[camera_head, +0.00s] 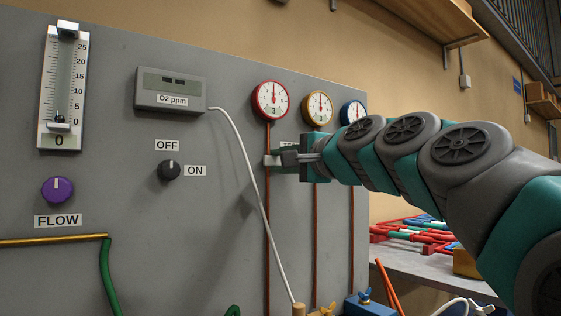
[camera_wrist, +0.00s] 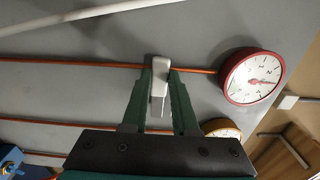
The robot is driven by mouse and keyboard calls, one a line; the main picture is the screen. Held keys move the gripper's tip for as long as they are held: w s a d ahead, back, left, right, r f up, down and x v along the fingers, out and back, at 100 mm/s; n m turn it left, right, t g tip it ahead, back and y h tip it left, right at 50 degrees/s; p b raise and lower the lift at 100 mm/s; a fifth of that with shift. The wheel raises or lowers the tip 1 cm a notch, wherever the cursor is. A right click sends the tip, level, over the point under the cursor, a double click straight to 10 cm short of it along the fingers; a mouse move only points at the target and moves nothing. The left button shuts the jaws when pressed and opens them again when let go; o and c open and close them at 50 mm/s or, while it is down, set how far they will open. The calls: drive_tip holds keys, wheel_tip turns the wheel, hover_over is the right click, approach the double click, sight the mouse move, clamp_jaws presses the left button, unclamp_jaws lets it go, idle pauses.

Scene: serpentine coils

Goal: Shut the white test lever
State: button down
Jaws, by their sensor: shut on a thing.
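The white test lever (camera_wrist: 160,64) sits on the copper pipe (camera_wrist: 90,63) that runs to the red-rimmed gauge (camera_wrist: 253,77). In the head view, the pale lever end (camera_head: 267,160) shows on that pipe, just below the red-rimmed gauge (camera_head: 271,100). My gripper (camera_wrist: 161,78) has one finger on each side of the lever and is shut on it. In the head view, my gripper (camera_head: 285,158) reaches in from the right, close to the panel. It hides part of the lever and a label behind it.
The grey panel (camera_head: 100,200) carries a flow meter (camera_head: 63,90), an O2 meter (camera_head: 170,90) and an OFF/ON knob (camera_head: 169,170). Yellow (camera_head: 319,106) and blue (camera_head: 352,112) gauges stand right of the red one. A white hose (camera_head: 250,180) hangs left of the lever.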

drive_tip(key=c, duration=0.7)
unclamp_jaws()
drive_tip(key=shift+d, duration=0.1)
drive_tip(key=shift+b+v, duration=0.45)
drive_tip(key=shift+v, duration=3.4)
